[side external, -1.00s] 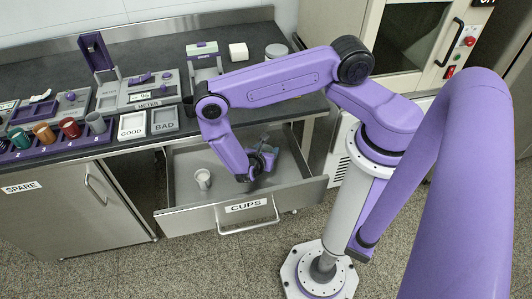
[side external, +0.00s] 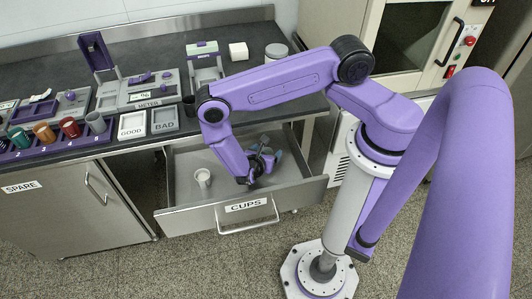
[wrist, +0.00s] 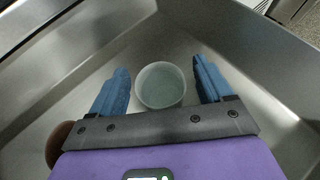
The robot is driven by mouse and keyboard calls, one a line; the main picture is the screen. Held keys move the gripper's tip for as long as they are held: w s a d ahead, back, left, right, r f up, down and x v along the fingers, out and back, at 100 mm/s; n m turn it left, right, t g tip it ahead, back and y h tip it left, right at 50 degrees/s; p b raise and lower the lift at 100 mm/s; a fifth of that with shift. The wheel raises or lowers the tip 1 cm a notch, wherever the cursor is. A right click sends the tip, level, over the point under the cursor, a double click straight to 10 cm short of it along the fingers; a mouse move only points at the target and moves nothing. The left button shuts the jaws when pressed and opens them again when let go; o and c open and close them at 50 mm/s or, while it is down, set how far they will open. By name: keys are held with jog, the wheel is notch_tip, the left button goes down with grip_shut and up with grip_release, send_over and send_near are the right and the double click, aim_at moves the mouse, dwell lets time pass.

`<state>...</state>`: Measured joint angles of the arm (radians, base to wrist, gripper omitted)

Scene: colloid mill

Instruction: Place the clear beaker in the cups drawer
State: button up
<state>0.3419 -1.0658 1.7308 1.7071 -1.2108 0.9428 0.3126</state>
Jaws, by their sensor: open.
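The clear beaker (wrist: 161,86) stands on the floor of the open cups drawer (wrist: 62,72), between my fingers in the wrist view. It looks upright, and a small gap shows on each side of it. My gripper (wrist: 165,82) is open around it, with blue fingers to its left and right. In the side view my gripper (side external: 268,156) is low inside the right half of the cups drawer (side external: 246,214). The beaker is hard to make out there, among the fingers.
A pale cup (side external: 203,177) stands in the drawer's left half, apart from my gripper. The drawer's walls rise around my gripper. The counter above holds a meter (side external: 140,90), GOOD (side external: 132,125) and BAD (side external: 165,120) trays, and a rack (side external: 55,142) of coloured cups.

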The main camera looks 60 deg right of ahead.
jog(key=v, duration=0.7)
jog(key=shift+a+r, duration=0.1)
jog(key=shift+a, duration=0.1)
jog(key=a+r+m+g+y, duration=0.15)
jog(key=a+r, duration=0.25)
jog(key=r, duration=0.5)
jog(key=a+r+m+y, duration=0.3)
jog(key=r, duration=0.6)
jog(key=s+d+r+m+y, duration=0.1)
jog(key=s+r+m+y, duration=0.2)
jog(key=s+r+y, duration=0.5)
jog(key=s+r, duration=0.7)
jog(key=r, duration=0.1)
jog(key=shift+s+d+r+g, duration=0.35)
jog(key=shift+d+r, duration=0.05)
